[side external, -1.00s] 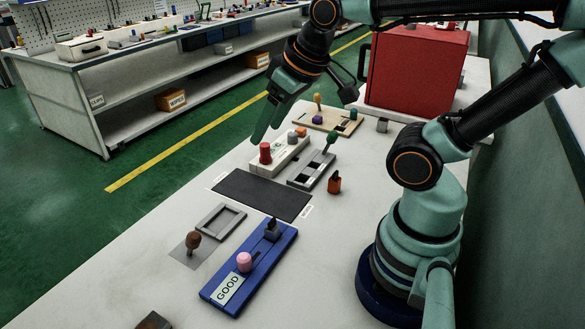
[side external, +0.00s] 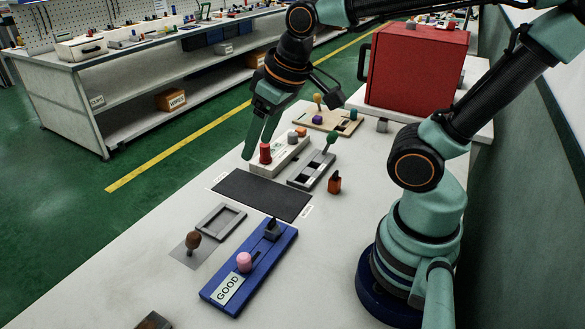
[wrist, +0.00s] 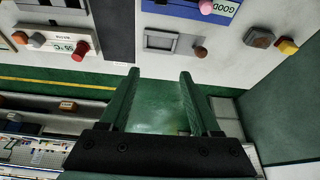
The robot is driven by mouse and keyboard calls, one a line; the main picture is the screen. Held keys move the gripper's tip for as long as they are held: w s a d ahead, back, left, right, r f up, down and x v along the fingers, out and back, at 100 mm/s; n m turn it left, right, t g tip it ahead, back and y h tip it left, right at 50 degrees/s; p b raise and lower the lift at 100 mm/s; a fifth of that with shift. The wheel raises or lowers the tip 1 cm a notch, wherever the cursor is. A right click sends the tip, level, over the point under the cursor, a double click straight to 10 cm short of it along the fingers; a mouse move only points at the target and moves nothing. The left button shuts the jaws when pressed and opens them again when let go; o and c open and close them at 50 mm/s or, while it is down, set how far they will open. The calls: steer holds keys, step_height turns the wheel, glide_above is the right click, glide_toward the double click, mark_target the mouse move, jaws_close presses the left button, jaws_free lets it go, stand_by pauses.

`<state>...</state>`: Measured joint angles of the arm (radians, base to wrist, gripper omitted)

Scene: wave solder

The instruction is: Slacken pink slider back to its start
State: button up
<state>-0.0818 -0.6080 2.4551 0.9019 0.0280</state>
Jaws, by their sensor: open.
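The pink slider (side external: 244,261) is a round knob on a blue plate (side external: 284,240) with a slot. It stands at the plate's near end, beside the white GOOD label (side external: 229,288). A dark block sits at the slot's far end. In the wrist view the pink slider (wrist: 205,6) shows at the top edge, and part of the blue plate is cut off. My gripper (side external: 259,146) is open and empty, in the air near the red knob and well away from the pink slider. In the wrist view my gripper (wrist: 160,75) has its fingers apart over the green floor.
A white panel with a red knob (side external: 265,153) lies under my gripper. A dark mat (side external: 262,194), a grey frame (side external: 221,220) and a brown knob (side external: 193,240) lie between there and the blue plate. A red case (side external: 415,70) stands behind.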

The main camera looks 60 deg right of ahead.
mark_target(243, 256)
steer(key=s+a+f+n+g, duration=0.15)
steer(key=a+f+g, duration=0.25)
steer(key=a+f, duration=0.6)
steer(key=shift+n, duration=0.45)
steer(key=f, duration=1.1)
steer(key=shift+w+d, duration=0.2)
steer(key=shift+w, duration=0.05)
